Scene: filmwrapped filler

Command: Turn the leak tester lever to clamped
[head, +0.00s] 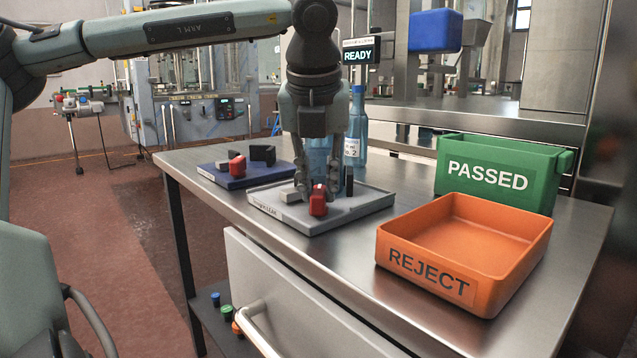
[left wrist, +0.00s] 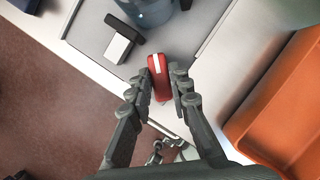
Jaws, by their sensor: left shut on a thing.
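The leak tester is a low grey base (head: 362,210) with a label on its front edge, near the middle of the steel table. Its red lever (head: 318,205) has a white stripe on top in the left wrist view (left wrist: 159,66). My left gripper (head: 316,190) points down over the lever, with its fingers on both sides of it; it is shut on the lever, as the left wrist view also shows (left wrist: 160,86). A small pale block (head: 290,196) sits beside the lever. The lever's pivot is hidden. My right gripper is not in view.
A blue base (head: 235,180) with another red handle (head: 237,166) stands to the left. Blue bottles (head: 355,128) and a READY display (head: 358,55) are behind my gripper. The orange REJECT bin (head: 433,275) and green PASSED bin (head: 520,160) stand right.

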